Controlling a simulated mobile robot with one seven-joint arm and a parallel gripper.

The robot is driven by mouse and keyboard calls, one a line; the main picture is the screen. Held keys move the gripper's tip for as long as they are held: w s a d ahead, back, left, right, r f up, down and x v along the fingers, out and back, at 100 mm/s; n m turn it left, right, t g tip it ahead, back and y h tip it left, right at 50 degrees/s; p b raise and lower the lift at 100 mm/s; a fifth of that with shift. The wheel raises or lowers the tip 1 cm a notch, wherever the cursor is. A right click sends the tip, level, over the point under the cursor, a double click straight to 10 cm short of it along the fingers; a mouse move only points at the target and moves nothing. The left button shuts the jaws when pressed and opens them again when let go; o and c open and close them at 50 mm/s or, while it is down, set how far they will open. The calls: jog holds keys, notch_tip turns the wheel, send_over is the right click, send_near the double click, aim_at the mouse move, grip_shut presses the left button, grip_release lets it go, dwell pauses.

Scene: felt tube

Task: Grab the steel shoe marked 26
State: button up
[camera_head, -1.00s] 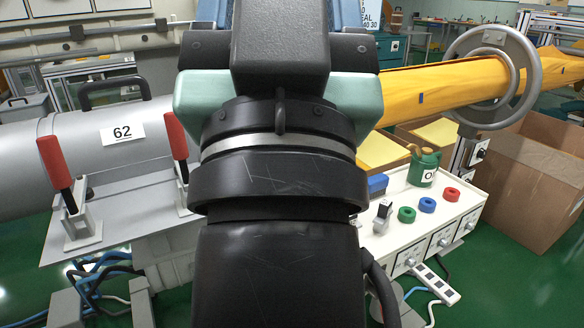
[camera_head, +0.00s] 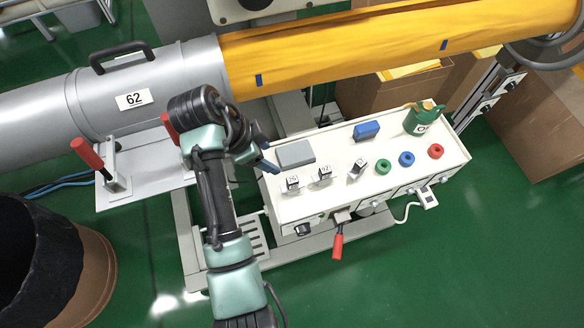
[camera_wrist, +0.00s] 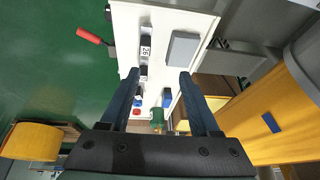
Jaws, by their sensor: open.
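The steel shoe marked 26 (camera_head: 292,183) is a small metal block with a white label. It stands at the near left of the white cart top (camera_head: 310,206), leftmost of a row of similar blocks. In the wrist view the shoe (camera_wrist: 146,47) shows with its label sideways, above and slightly left of the gap between my fingers. My gripper (camera_wrist: 160,74) is open with nothing between its fingers. In the head view my gripper (camera_head: 268,152) is above the cart's left end, up and left of the shoe and apart from it.
A block marked 92 (camera_head: 325,174) and another block (camera_head: 357,168) stand to the right of the shoe. A grey flat box (camera_head: 295,153) lies behind it. Green, blue and red rings (camera_head: 406,159), a blue box (camera_head: 366,130) and a green can (camera_head: 421,118) are farther right.

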aim_at(292, 180)
jog(key=shift+m+g, duration=0.3)
jog(key=shift+g, duration=0.3)
jog(key=x, duration=0.2)
jog(key=s+x, duration=0.1)
jog(key=x, duration=0.4)
jog(key=shift+s+d+f, duration=0.25)
jog(key=shift+s+f, duration=0.05)
jog(key=shift+s, duration=0.05)
jog(key=x, duration=0.2)
jog(key=b+x, duration=0.1)
jog(key=x, duration=0.2)
jog(key=shift+w+d+f, duration=0.15)
jog(key=shift+d+f, duration=0.05)
jog(key=shift+d, duration=0.15)
grip_shut()
